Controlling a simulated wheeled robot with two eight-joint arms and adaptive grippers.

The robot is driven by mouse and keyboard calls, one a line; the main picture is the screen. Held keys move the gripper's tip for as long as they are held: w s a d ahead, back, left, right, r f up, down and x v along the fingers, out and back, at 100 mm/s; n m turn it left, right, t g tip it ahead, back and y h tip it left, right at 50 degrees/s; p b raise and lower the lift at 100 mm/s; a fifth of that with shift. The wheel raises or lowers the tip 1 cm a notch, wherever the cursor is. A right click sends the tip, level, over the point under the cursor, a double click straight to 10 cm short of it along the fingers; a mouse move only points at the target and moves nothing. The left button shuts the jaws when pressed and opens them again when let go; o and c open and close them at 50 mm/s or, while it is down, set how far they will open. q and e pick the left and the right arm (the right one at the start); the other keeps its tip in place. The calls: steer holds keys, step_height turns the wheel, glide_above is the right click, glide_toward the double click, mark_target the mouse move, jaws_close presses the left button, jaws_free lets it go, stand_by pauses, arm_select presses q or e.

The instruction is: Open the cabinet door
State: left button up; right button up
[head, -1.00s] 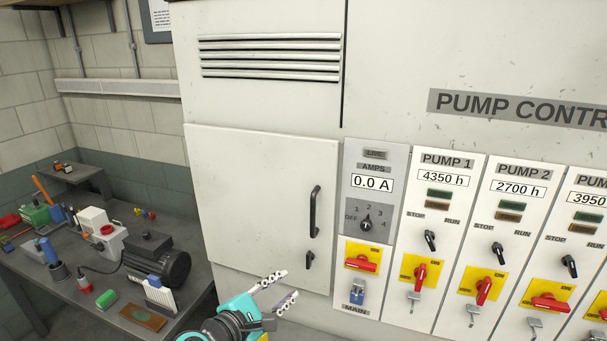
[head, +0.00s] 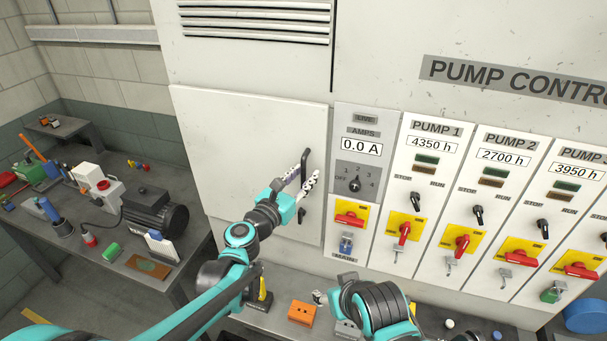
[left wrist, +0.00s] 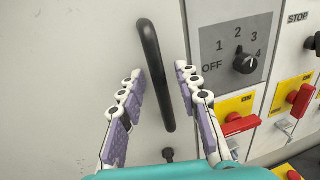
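The cabinet door (head: 235,150) is a flat off-white panel, shut flush with the cabinet front. Its black vertical bar handle (left wrist: 152,70) is near the door's right edge. In the head view my left gripper (head: 308,174) is at the handle and partly hides it. In the left wrist view my left gripper (left wrist: 160,75) is open, with one finger on each side of the handle's lower part and visible gaps. A small black latch (head: 301,215) is below the handle. My right arm shows at the bottom centre; its fingers are not clear.
A workbench (head: 185,270) with a motor (head: 155,215) stands at the left. A lower bench holds an orange block (head: 301,313).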

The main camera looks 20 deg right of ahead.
arm_select(q)
jaws_close()
stand_by(0.4)
